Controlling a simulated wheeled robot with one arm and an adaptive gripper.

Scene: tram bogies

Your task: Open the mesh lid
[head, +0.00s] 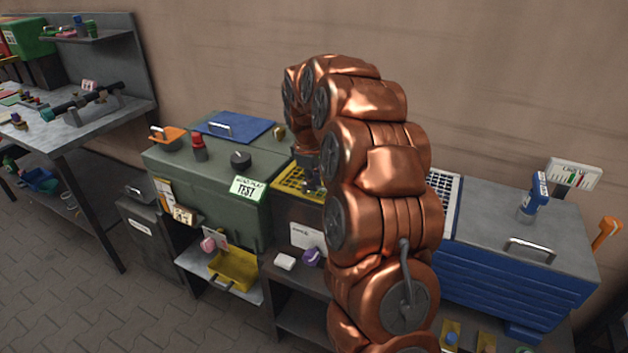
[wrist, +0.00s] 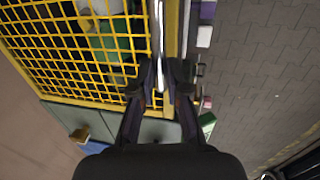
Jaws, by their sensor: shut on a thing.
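The yellow mesh lid (head: 290,180) appears to lie flat between the green cabinet and my arm in the head view; my arm hides its right part. In the wrist view the mesh lid (wrist: 70,45) fills the upper left, with green and white items visible through it. A thin metal handle (wrist: 160,30) runs along the lid's edge. My gripper (wrist: 164,82) is shut on this handle. In the head view my gripper (head: 311,182) is at the lid, partly hidden by my arm.
A green cabinet (head: 215,200) with a blue lid (head: 235,126), red-topped item (head: 198,147) and black knob (head: 241,160) stands left. A grey-topped blue chest (head: 510,275) with a blue bottle (head: 534,195) stands right. Paved floor (head: 50,260) is free at the front left.

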